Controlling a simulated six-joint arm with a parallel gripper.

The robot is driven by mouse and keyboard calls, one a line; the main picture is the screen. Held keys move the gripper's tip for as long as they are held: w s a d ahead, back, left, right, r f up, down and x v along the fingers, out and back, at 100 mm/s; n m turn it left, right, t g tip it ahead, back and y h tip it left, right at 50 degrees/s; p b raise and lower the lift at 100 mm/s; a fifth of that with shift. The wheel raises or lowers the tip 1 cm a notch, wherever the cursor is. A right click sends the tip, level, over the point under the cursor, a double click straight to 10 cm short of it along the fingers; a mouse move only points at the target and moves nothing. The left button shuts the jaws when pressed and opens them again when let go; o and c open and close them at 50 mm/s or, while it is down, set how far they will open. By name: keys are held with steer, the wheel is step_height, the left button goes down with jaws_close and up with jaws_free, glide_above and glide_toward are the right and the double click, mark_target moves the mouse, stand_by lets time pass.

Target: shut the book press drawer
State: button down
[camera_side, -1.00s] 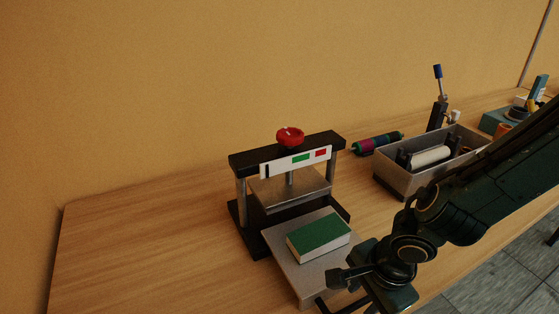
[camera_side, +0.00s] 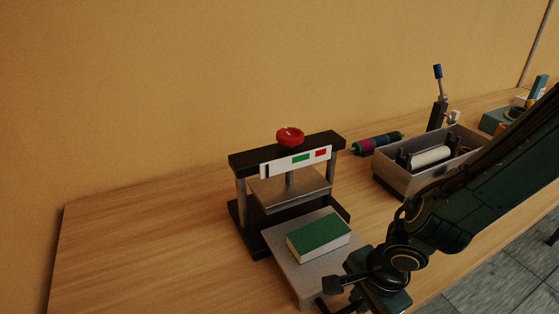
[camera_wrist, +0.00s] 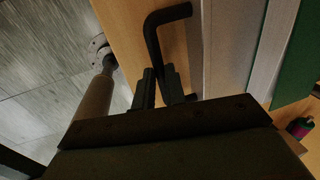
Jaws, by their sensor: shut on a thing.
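The book press (camera_side: 290,155) stands on the wooden table with a black frame and a red knob on top. Its grey drawer (camera_side: 285,258) is pulled out to the front, and a green book (camera_side: 320,234) lies on it. The drawer's black bent handle (camera_wrist: 152,42) shows in the wrist view and partly in the side view. My gripper (camera_wrist: 160,82) is shut on the handle, with the bar running between its fingers. In the side view my gripper (camera_side: 338,287) is at the drawer's front edge, and the arm hides part of it.
A grey bin (camera_side: 400,180) with a white roller stands to the right of the press. The table left of the press is clear. Tiled floor lies beyond the table's front edge.

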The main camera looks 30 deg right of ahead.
mark_target(322, 240)
steer(key=w, duration=1.4)
steer(key=shift+r, duration=0.1)
steer(key=shift+w, duration=0.1)
steer(key=c, duration=1.7)
jaws_free()
steer(key=shift+o, duration=1.2)
steer(key=shift+r, duration=0.1)
step_height(322, 240, up, 13)
steer(key=s, duration=0.3)
steer(key=shift+r, duration=0.15)
